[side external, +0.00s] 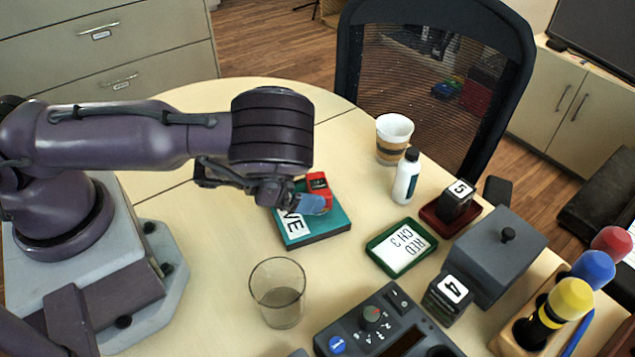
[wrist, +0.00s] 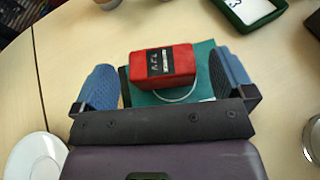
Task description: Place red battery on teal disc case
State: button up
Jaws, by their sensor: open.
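The red battery (wrist: 163,66) has a dark label and lies over the teal disc case (wrist: 202,55) in the wrist view. In the side external view the red battery (side external: 319,189) is at the far part of the teal disc case (side external: 325,232), partly hidden by my gripper. My gripper (side external: 312,204) is low over the case. In the wrist view its blue fingers (wrist: 160,84) stand apart on either side of the battery, with gaps. I cannot tell whether the battery rests fully on the case.
A clear glass (side external: 277,291) stands in front of the case. A green-framed card (side external: 402,247) lies to its right, with a white bottle (side external: 406,177) and a paper cup (side external: 393,139) behind. A grey control box (side external: 385,325) is at the front.

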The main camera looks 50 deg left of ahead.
jog(key=v, duration=0.5)
jog(key=shift+w+a+r+n+y, duration=0.15)
jog(key=shift+w+n+y, duration=0.25)
jog(key=shift+n, duration=0.4)
jog(key=w+a+r+n+g+y, duration=0.15)
jog(key=r+n, duration=0.45)
jog(key=n, duration=0.7)
jog(key=w+r+n+g+y, duration=0.25)
jog(key=r+n, duration=0.35)
jog(key=n, duration=0.6)
jog(key=s+r+n+g, duration=0.3)
jog(key=s+r+n, duration=1)
jog(key=s+r, duration=0.3)
jog(key=shift+s+a+n, duration=0.3)
jog(key=shift+s+n, duration=0.05)
jog(key=shift+n, duration=0.05)
